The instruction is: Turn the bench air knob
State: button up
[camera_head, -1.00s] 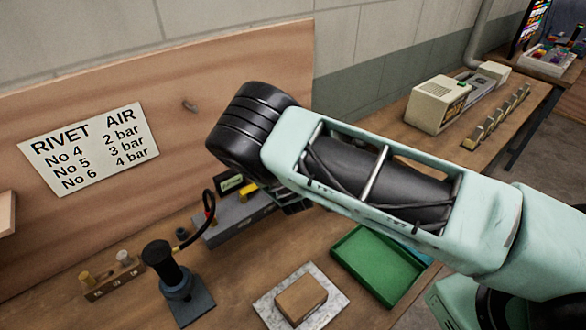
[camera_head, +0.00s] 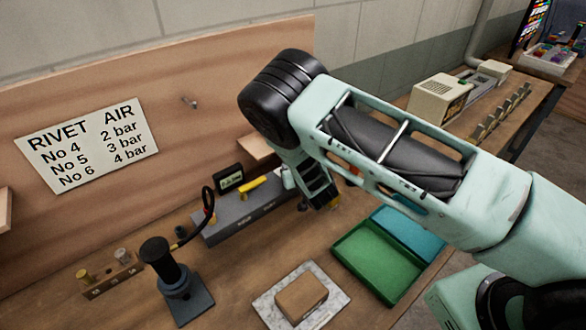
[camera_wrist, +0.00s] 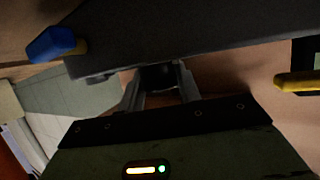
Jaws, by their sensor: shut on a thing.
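The bench air unit is a long grey box (camera_head: 235,222) on the bench against the wooden board, with a gauge (camera_head: 229,179) and a yellow lever (camera_head: 251,187). The wrist view shows the box's dark grey body (camera_wrist: 200,40), a blue handle (camera_wrist: 55,44) at left and the yellow lever (camera_wrist: 298,82) at right. My gripper (camera_wrist: 160,90) is at the box's edge, its two fingers shut on a dark knob (camera_wrist: 158,76). The knob is in shadow and its marking cannot be read. In the head view my wrist covers the box's right end.
A sign (camera_head: 88,143) on the board lists rivet air pressures. A black tool (camera_head: 165,265) with a hose stands left of the box. A wooden block on a pale slab (camera_head: 268,305), a green tray (camera_head: 375,262) and a blue tray (camera_head: 412,232) lie in front.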

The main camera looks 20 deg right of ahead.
jog(key=shift+n+y+b, duration=0.45)
jog(key=shift+n+y, duration=0.75)
jog(key=shift+y, duration=0.2)
jog(key=o, duration=1)
jog(key=shift+c, duration=0.2)
jog(key=b+v, duration=0.5)
jog(key=v, duration=1.2)
jog(key=shift+d+r, duration=0.2)
jog(key=shift+r, duration=0.15)
